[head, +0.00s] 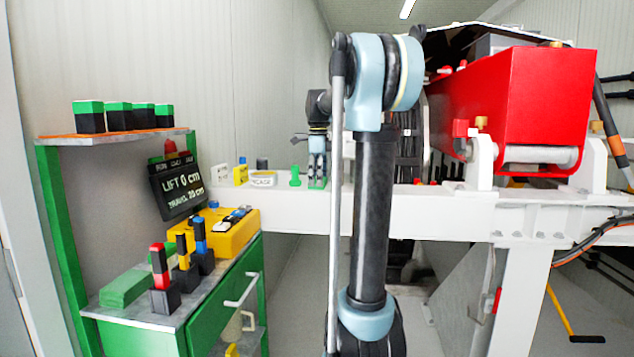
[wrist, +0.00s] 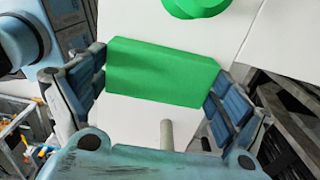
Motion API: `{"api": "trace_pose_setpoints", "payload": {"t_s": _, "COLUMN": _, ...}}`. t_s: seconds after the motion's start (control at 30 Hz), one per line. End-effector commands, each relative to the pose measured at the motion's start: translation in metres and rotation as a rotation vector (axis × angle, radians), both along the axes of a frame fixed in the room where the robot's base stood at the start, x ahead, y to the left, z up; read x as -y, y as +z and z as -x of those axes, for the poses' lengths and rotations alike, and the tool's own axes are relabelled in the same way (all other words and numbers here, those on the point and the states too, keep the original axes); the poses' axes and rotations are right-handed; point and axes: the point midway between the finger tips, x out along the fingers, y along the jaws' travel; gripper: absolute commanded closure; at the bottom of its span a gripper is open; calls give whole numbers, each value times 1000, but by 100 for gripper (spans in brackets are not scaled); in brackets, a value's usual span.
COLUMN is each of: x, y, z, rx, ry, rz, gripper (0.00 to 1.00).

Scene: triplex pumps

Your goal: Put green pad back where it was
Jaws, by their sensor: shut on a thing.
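My gripper (head: 317,160) is over the white beam in the head view, pointing down, partly beside my own arm link. In the wrist view its two fingers are shut on the opposite ends of the green pad (wrist: 160,72), a flat-faced green block. The pad also shows as a small green patch below the fingers in the head view (head: 317,184). It is at or just above the beam top (head: 265,187); I cannot tell whether it touches. A round green knob-like piece (wrist: 195,6) is close to the pad; it stands left of it in the head view (head: 295,177).
A yellow piece (head: 240,173) and a labelled round container (head: 263,179) stand farther left on the beam. A red pump block (head: 515,100) is at right. At left, a green bench holds a green block (head: 125,288), a yellow case (head: 230,232) and coloured upright pieces.

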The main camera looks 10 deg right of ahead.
Motion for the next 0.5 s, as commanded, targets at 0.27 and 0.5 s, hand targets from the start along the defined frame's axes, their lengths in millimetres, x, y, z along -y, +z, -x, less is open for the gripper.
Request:
{"api": "trace_pose_setpoints", "payload": {"t_s": 0.27, "x": 0, "y": -2, "z": 0, "rx": 0, "ry": 0, "rz": 0, "gripper": 0}}
{"api": "trace_pose_setpoints", "payload": {"t_s": 0.5, "x": 0, "y": -2, "z": 0, "rx": 0, "ry": 1, "rz": 0, "gripper": 0}}
